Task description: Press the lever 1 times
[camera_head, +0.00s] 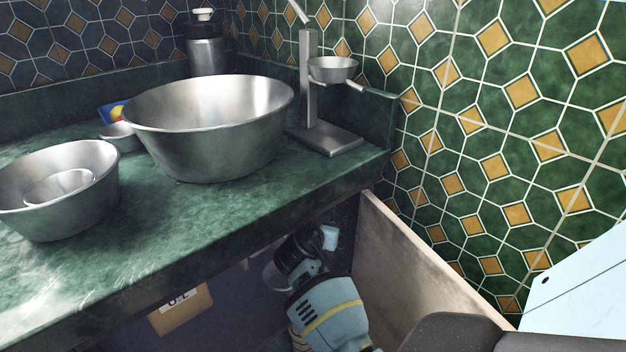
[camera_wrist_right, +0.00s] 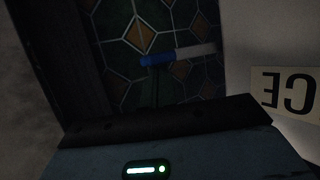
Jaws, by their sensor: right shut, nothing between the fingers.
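A lever-like bar (camera_wrist_right: 180,54), blue at one end and white at the other, shows in the right wrist view, in front of the dim tiled wall. I cannot tell whether anything touches it. My right gripper (camera_head: 308,243) is shut and empty in the head view, reaching into the dark space below the counter edge. Its fingertips are hard to make out there, and it is dim in the wrist view. A metal stand (camera_head: 309,95) on the counter holds a small cup (camera_head: 333,69) and has an arm at its top that runs out of frame. My left gripper is not in view.
The green counter (camera_head: 200,225) overhangs the dark space, and a pale panel (camera_head: 410,270) closes its right side. A large metal bowl (camera_head: 205,130), a smaller bowl (camera_head: 60,205) and a dispenser (camera_head: 206,55) stand on the counter. A lettered label (camera_head: 180,310) is below it.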

